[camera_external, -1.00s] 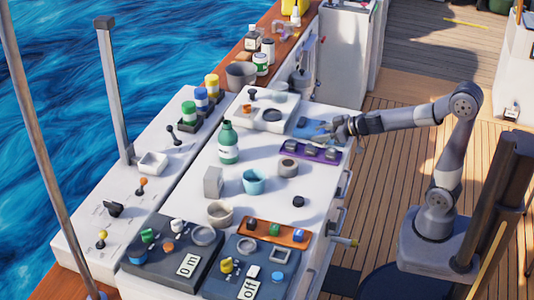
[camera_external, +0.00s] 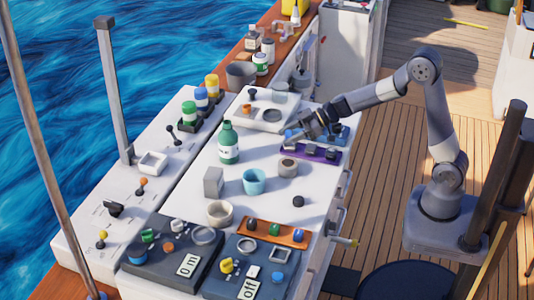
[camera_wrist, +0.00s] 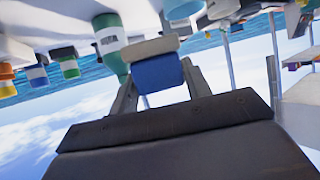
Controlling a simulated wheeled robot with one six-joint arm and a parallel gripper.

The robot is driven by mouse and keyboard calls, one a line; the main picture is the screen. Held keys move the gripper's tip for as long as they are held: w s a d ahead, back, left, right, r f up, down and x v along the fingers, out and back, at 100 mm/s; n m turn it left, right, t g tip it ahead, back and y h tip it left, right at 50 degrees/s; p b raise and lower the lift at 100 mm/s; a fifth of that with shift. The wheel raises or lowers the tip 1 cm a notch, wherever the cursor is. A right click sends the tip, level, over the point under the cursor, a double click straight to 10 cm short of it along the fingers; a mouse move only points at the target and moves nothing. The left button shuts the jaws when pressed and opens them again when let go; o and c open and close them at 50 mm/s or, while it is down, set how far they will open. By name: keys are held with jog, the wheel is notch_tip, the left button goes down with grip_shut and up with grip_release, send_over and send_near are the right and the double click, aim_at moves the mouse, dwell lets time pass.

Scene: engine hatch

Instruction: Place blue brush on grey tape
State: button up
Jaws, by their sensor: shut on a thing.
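My gripper (camera_external: 300,133) is shut on the blue brush (camera_wrist: 158,72), which shows in the wrist view as a blue block with a beige strip between the two fingers. In the external view the brush is a small blue patch (camera_external: 291,134) at the fingertips, mostly hidden by the gripper. The grey tape (camera_external: 288,167), a short dark grey roll, rests on the white worktop below the gripper in the picture. The brush and gripper are apart from the tape, up near the purple tray. I cannot surely pick out the tape in the wrist view.
A purple tray (camera_external: 318,155) with dark pieces lies right of the tape. A green bottle (camera_external: 228,146) stands to the left; it also shows in the wrist view (camera_wrist: 110,42). A light blue cup (camera_external: 254,181) and a beige bowl (camera_external: 220,213) stand nearer. Some white worktop is bare.

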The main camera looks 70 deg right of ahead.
notch_tip(320, 180, down, 8)
jog(key=shift+r+b, duration=0.25)
jog(key=shift+b, duration=0.65)
jog(key=shift+f, duration=0.15)
jog(key=o, duration=1)
jog(key=shift+s+d+r, duration=0.15)
jog(key=shift+d+r, duration=0.05)
jog(key=shift+r, duration=0.15)
jog(key=p+v, duration=0.1)
jog(key=v, duration=1)
jog(key=shift+s, duration=0.25)
